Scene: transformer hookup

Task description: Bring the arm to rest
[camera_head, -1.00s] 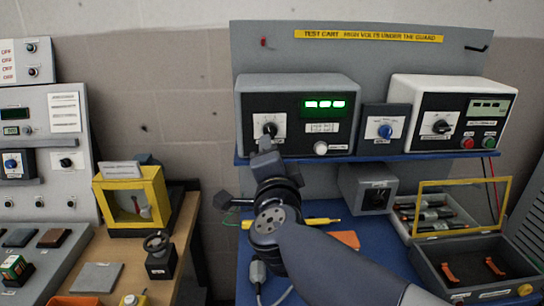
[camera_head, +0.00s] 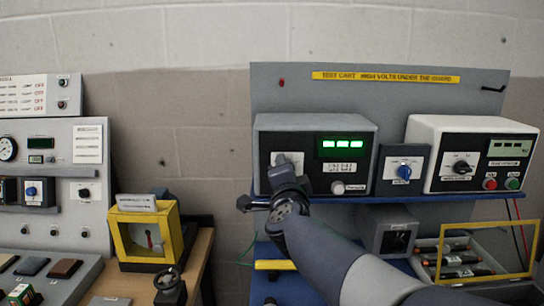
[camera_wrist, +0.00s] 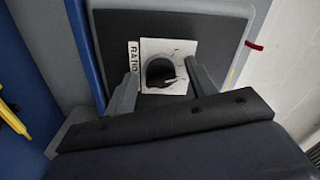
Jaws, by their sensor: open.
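My arm reaches up from the lower right in the head view. My gripper (camera_head: 284,168) is in front of the left side of the grey meter box (camera_head: 345,122), which has a lit green display. In the wrist view my gripper (camera_wrist: 163,88) is open, with one finger on each side of a dark round knob (camera_wrist: 158,72) on a white plate marked RATIO. Nothing is held between the fingers. I cannot tell whether the fingers touch the knob. In the head view the gripper hides most of this knob.
A small box with a blue knob (camera_head: 403,172) and a white meter box (camera_head: 437,130) stand to the right on the blue shelf. Below are a grey box (camera_head: 372,235) and a yellow-framed guard (camera_head: 484,226). A yellow-framed unit (camera_head: 127,262) stands left.

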